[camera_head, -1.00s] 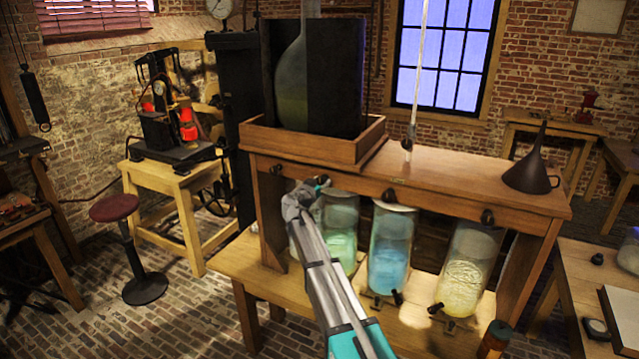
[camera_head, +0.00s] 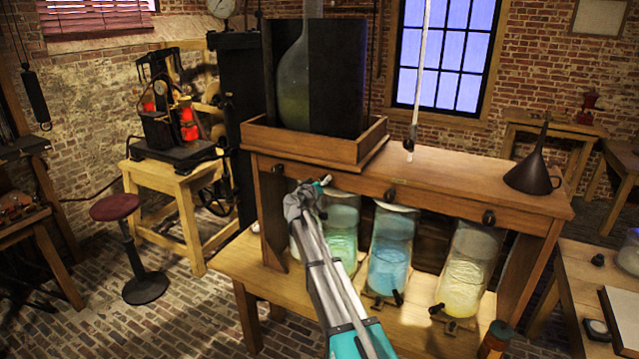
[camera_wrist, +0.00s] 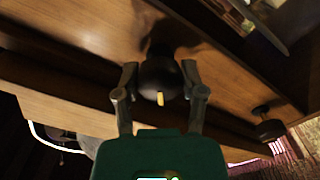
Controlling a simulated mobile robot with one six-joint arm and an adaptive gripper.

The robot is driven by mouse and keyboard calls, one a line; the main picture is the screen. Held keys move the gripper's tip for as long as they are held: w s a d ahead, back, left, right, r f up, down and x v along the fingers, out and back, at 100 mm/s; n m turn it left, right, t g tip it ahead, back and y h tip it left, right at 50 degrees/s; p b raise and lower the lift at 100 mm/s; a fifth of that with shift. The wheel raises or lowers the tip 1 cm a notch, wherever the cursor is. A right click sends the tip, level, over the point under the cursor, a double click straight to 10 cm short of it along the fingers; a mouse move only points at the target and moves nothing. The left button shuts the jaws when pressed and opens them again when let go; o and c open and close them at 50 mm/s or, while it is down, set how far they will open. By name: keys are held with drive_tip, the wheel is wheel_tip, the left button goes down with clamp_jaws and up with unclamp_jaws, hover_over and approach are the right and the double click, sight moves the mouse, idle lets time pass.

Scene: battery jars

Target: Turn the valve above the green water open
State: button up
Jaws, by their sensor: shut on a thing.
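Glass jars stand in a row under the wooden rack. The jar of green water (camera_head: 341,240) stands just right of my arm, which partly covers the jars at the left. My gripper (camera_head: 320,184) is at the rack's front rail above that jar. In the wrist view, my gripper's two fingers (camera_wrist: 160,74) are shut on a dark round valve knob (camera_wrist: 159,84), one finger on each side. A small yellow mark shows on the knob. In the head view my gripper mostly hides this knob.
Other dark valve knobs sit on the rail, one at the left (camera_head: 278,168), one above the blue jar (camera_head: 389,194) and one above the yellow jar (camera_head: 489,217). A funnel (camera_head: 533,172) stands on the rack top. Small taps stick out below the jars.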

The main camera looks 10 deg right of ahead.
drive_tip(key=n, duration=0.5)
drive_tip(key=shift+w+n, duration=0.15)
drive_tip(key=shift+n, duration=0.15)
drive_tip(key=n, duration=0.5)
drive_tip(key=shift+n, duration=0.3)
drive_tip(key=o, duration=1.2)
drive_tip(key=shift+c, duration=0.2)
